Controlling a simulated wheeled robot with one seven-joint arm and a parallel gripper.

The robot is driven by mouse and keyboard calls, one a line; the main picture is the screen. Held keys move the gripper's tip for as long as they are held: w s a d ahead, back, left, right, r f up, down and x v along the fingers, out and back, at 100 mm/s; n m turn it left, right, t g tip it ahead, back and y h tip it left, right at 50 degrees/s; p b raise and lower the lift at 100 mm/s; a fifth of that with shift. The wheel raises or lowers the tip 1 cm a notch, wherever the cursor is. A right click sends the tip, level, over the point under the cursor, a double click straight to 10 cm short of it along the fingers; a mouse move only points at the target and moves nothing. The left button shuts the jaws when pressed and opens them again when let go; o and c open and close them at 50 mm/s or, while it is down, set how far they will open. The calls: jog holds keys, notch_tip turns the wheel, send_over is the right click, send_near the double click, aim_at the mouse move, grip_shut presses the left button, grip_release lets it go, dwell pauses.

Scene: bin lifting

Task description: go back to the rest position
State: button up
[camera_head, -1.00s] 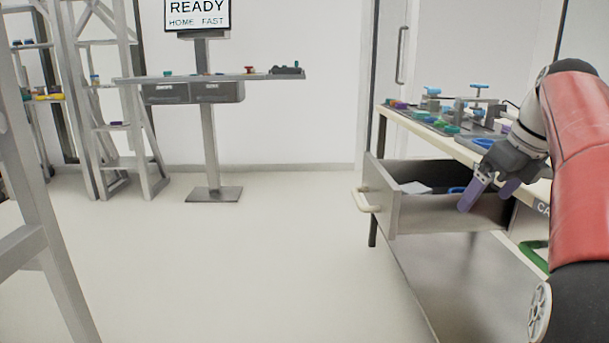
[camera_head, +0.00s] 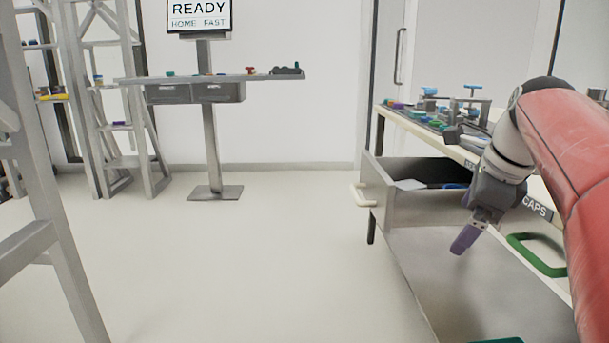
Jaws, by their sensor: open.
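My gripper (camera_head: 465,239) hangs from my red arm at the right of the head view. Its purple fingers point down and slightly left, and they are seen nearly edge-on, so the gap between them is hard to see. Nothing shows held at the fingertips. In the picture the gripper overlaps the near side of the open drawer and the grey surface below it; its exact depth is unclear.
An open drawer (camera_head: 376,192) with a pale handle juts from the workbench (camera_head: 425,134). Fixtures and coloured parts cover the bench top. A green loop handle (camera_head: 537,256) is beside my arm. A screen stand (camera_head: 208,130) reads READY. The middle floor is clear.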

jog(key=s+a+f+n+p, duration=0.1)
jog(key=s+a+f+n, duration=0.5)
jog(key=n, duration=0.6)
jog(key=s+a+f+n+t+h, duration=0.1)
jog(key=s+a+f+n, duration=0.4)
jog(key=s+f+n, duration=0.6)
jog(key=shift+s+a+n+p, duration=0.35)
jog(key=shift+s+n+p, duration=0.05)
jog(key=shift+s, duration=0.1)
